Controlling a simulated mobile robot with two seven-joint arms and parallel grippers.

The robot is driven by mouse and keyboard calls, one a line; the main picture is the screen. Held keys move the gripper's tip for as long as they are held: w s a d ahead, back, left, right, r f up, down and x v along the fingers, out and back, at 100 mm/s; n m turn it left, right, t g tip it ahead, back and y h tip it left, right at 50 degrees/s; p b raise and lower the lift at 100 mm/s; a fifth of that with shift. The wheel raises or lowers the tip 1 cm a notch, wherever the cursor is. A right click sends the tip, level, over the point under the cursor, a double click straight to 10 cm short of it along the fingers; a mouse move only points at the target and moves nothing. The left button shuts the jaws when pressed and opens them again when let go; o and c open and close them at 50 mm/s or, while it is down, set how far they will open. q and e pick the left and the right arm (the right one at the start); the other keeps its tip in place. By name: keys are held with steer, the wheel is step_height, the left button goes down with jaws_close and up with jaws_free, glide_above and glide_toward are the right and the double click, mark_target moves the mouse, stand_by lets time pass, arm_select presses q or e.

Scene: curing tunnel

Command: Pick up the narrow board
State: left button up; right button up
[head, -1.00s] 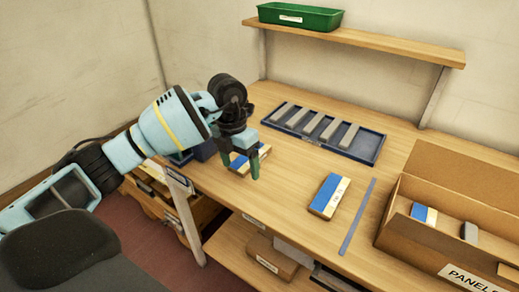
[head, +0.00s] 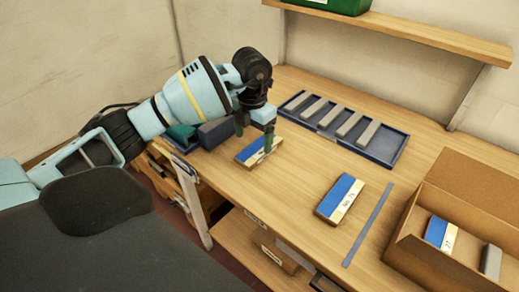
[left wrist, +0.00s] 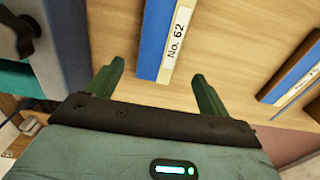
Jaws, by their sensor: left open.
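A blue and cream board (head: 247,157) lies flat on the bench under my left gripper (head: 254,141). In the left wrist view this board (left wrist: 157,40) shows its "No. 62" label, and its near end lies between the two open green fingers. The fingers are apart from it and hold nothing. A second blue and cream board (head: 340,198) lies by itself to the right on the bench, and a third (head: 440,233) is in the cardboard box. I cannot tell from their widths which is the narrow one. My right gripper is not in view.
A blue tray (head: 372,155) with several grey bars lies behind. A blue strip (head: 368,225) lies between the second board and the open cardboard box (head: 407,245). A dark blue block (head: 215,133) stands left of the gripper. A shelf (head: 400,32) runs above.

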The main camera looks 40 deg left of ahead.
mark_target(253, 153)
arm_select(q)
steer(key=shift+w+a+f, duration=0.1)
steer(key=shift+f, duration=1.2)
steer(key=shift+a+f, duration=0.1)
steer(key=shift+f, duration=1.15)
steer(key=c, duration=1.1)
